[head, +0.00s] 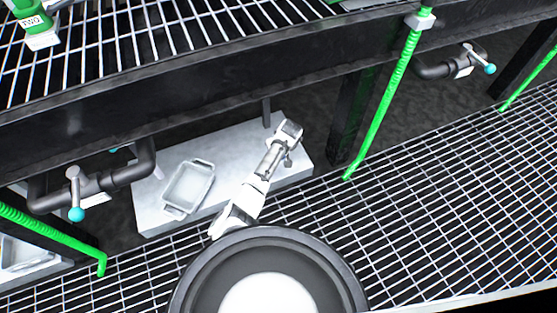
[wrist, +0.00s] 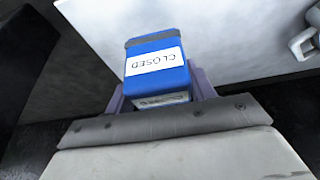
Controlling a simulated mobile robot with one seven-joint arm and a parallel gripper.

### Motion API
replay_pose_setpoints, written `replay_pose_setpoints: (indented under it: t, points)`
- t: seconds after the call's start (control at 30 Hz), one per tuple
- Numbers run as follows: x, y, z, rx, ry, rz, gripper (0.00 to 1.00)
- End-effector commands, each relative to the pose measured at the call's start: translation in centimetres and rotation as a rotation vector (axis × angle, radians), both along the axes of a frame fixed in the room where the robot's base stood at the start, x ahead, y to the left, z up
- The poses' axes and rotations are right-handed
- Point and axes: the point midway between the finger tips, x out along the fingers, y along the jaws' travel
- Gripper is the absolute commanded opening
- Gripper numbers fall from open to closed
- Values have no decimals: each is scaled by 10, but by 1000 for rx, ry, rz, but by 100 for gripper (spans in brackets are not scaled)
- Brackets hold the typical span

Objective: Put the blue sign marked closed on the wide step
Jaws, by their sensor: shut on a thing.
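The blue sign (wrist: 158,68) has a white label reading CLOSED, which shows upside down in the wrist view. My gripper (wrist: 160,92) is shut on it, with a purplish finger on each side. In the head view my arm reaches over the pale grey wide step (head: 300,172), and my gripper (head: 286,134) is near its back right part. I cannot make out the sign there. The step also shows in the wrist view (wrist: 225,35), behind the sign. I cannot tell the height of the sign above it.
A pale tray (head: 188,187) stands on the left half of the step; its handle shows in the wrist view (wrist: 304,42). A dark beam (head: 230,75) runs above and behind. A dark post (head: 352,120) and green hose (head: 385,105) stand right. A valve pipe (head: 110,180) is left.

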Motion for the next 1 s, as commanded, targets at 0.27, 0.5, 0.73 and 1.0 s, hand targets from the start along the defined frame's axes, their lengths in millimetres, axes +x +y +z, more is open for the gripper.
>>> replay_pose_setpoints:
  t: [0.27, 0.5, 0.73, 1.0]
  points:
    - [0, -1, -29, 1, -1, -2, 30]
    - [1, 0, -63, 2, -1, -1, 30]
    - [1, 0, -67, 0, -2, -1, 30]
    - [0, 0, -71, -1, -1, 0, 61]
